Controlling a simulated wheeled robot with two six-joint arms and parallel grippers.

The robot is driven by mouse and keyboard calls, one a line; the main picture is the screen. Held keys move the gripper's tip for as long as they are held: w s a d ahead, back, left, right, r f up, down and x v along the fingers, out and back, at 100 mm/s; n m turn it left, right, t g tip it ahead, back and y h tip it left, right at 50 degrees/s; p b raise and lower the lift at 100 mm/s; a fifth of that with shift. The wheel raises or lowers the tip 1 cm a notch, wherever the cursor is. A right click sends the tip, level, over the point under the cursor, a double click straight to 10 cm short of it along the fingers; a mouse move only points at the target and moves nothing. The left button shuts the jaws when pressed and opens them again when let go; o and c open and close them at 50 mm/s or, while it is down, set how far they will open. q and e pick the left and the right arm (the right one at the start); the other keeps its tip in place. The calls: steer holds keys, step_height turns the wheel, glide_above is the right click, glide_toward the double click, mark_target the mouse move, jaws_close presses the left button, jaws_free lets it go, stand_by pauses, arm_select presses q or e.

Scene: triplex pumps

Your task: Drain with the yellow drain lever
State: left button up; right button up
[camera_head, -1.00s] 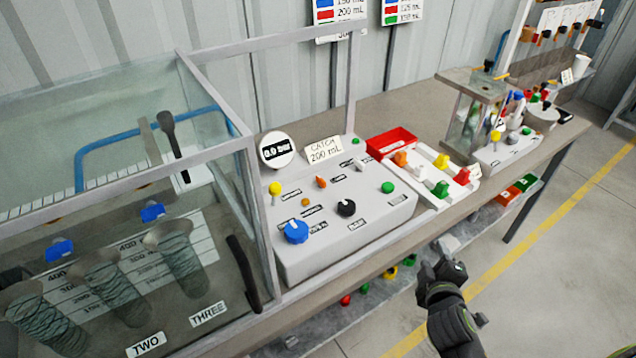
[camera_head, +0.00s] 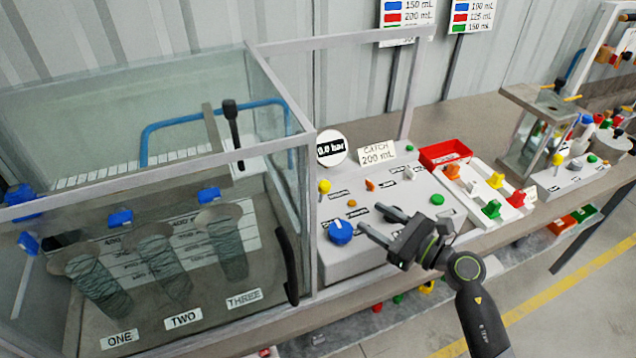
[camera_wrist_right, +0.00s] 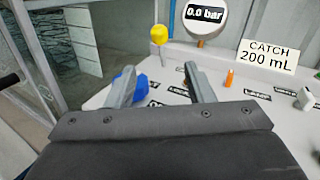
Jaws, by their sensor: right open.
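The yellow drain lever (camera_head: 324,187) is a yellow ball on a thin stem at the left back of the white control panel (camera_head: 362,258). It also shows in the right wrist view (camera_wrist_right: 159,35), beyond my fingertips and a little left of the middle. My right gripper (camera_head: 372,219) is open and empty above the front of the panel, near the blue knob (camera_head: 340,232). In the wrist view its fingers (camera_wrist_right: 163,72) point towards the lever and stay apart from it; the blue knob lies partly hidden behind the left finger. My left gripper is not in view.
A glass tank (camera_head: 150,170) with tubes labelled ONE, TWO and THREE stands left of the panel; its frame post rises close to the lever. A round gauge (camera_head: 332,148) reads 0.0 bar beside a sign (camera_head: 377,153) reading CATCH 200 mL. A red tray (camera_head: 445,154) sits right.

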mark_target(323, 187)
steer(key=p+x, duration=0.3)
steer(key=x, duration=1.2)
steer(key=shift+a, duration=0.15)
steer(key=shift+x, duration=0.8)
jaws_close()
